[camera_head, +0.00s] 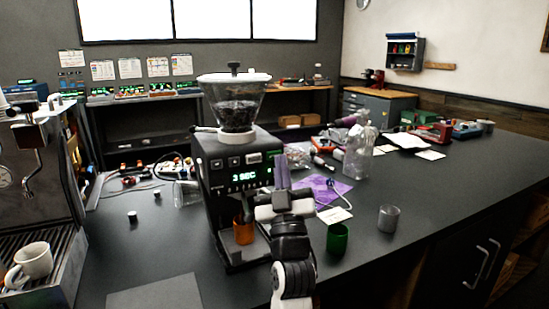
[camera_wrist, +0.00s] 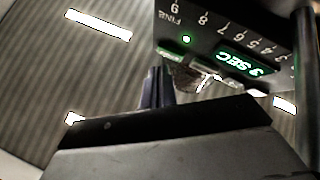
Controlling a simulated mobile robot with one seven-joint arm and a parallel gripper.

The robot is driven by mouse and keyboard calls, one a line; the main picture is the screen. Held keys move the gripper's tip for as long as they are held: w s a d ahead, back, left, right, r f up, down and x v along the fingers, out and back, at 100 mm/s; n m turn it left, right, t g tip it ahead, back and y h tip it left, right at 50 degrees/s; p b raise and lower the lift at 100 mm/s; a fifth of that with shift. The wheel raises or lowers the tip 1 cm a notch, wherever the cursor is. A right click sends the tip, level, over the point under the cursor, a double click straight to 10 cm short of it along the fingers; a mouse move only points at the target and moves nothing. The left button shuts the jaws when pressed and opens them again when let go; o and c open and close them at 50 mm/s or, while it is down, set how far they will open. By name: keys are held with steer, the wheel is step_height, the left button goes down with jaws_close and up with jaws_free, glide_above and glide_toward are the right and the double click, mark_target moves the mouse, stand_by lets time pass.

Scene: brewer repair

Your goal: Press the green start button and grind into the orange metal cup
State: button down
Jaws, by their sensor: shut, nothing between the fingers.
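The black grinder (camera_head: 215,190) stands on the counter with a clear bean hopper on top and a lit "3 SEC" display. The orange metal cup (camera_head: 243,231) stands at its base, under the front panel. My gripper (camera_head: 281,162) is shut and empty, in front of the panel's right side. The cup is not clear in the wrist view.
A green cup (camera_head: 338,239) and a grey metal cup (camera_head: 389,218) stand right of my arm. An espresso machine (camera_head: 30,180) with a white cup (camera_head: 34,262) is at left. The right counter is mostly clear.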

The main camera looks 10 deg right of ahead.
steer(key=shift+s, duration=0.1)
steer(key=s, duration=0.1)
steer(key=s+d+b, duration=0.1)
steer(key=s, duration=0.2)
steer(key=shift+s+d, duration=0.3)
steer(key=shift+s, duration=0.05)
stand_by(0.6)
